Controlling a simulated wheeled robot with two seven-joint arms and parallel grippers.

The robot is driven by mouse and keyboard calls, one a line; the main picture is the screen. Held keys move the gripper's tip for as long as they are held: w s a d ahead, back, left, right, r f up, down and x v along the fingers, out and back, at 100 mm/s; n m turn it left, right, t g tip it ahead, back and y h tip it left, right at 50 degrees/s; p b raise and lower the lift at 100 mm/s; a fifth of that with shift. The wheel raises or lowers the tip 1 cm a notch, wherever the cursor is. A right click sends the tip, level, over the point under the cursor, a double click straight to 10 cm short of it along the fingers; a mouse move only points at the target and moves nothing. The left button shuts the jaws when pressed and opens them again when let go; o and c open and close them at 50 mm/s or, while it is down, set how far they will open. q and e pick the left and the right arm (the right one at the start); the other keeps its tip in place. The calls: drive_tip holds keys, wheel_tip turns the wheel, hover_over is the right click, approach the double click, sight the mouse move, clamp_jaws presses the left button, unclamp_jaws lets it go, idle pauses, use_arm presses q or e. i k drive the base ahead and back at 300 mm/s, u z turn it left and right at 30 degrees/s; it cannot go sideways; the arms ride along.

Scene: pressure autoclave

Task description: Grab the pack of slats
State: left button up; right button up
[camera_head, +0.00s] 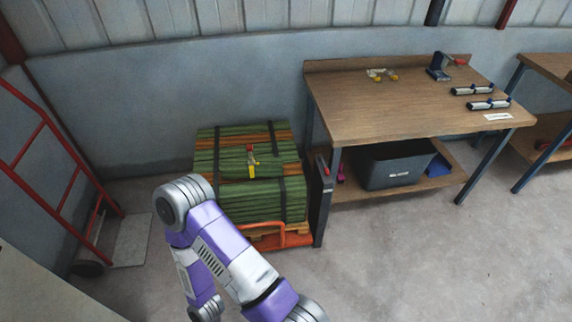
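The pack of slats (222,160) is a stack of green slats with some orange-brown ones, bound by dark straps. It sits left of the workbench, near the back wall. A small yellow tool with a red end (251,162) lies on top of it. One of my purple and white arms crosses in front and hides its lower left corner. I cannot tell whether the arm touches the pack. Neither of my grippers is in view.
The pack rests on a wooden pallet over an orange pallet truck (275,240). A dark upright post (321,205) stands right of it. The wooden workbench (400,105) has a grey bin (385,168) below. A red hand truck (55,165) stands left. Floor at right is clear.

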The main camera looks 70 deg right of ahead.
sight(272, 167)
drive_tip(key=z, duration=1)
drive_tip(key=i, duration=1.35)
drive_tip(key=z, duration=0.5)
